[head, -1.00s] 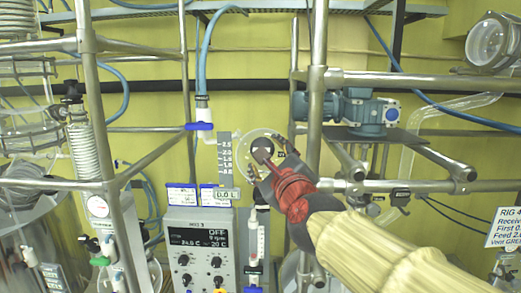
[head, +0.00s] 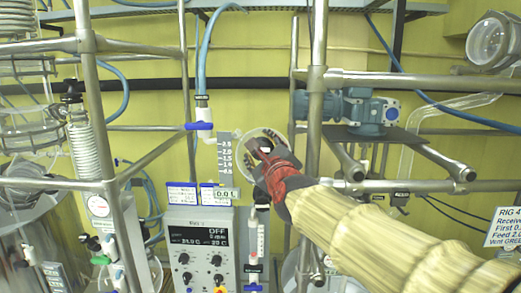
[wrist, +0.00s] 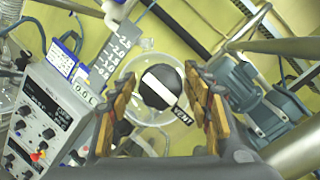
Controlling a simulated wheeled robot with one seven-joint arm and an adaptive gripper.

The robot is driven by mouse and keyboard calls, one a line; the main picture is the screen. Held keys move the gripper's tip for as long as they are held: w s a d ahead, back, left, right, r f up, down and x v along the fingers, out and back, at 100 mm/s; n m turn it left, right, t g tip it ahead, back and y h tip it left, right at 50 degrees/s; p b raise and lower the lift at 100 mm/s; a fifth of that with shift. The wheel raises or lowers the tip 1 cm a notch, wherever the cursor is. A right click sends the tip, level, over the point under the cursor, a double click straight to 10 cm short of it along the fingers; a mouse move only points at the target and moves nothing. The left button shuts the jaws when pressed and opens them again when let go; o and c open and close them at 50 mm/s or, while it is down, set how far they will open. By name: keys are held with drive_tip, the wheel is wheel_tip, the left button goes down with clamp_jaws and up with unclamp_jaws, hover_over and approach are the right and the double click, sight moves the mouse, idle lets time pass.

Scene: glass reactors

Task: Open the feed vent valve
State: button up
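The feed vent valve shows in the wrist view as a round black knob (wrist: 161,87) with a white bar across its face. A small tag reading VENT (wrist: 182,115) sits at its lower right. Behind it is the clear round feed vessel (wrist: 130,60), beside a grey volume scale (wrist: 117,58). My gripper (wrist: 158,106) is open, with one finger left and one right of the knob in that view; I cannot tell whether either touches it. In the head view my gripper (head: 262,152) is in front of the vessel and hides most of the knob.
A steel upright (head: 316,60) and crossbars stand just right of my gripper. A blue motor (head: 365,112) is behind them. A white tap with a blue handle (head: 199,126) hangs upper left. A control box (head: 200,245) is below left.

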drive_tip(key=c, duration=0.9)
drive_tip(key=shift+f+n+b, duration=0.15)
drive_tip(key=shift+n+b, duration=0.55)
drive_tip(key=shift+n, duration=0.1)
drive_tip(key=shift+c, duration=0.2)
drive_tip(key=shift+n+g+y+b, duration=0.5)
drive_tip(key=shift+n+g+b, duration=0.45)
drive_tip(key=shift+n, duration=0.85)
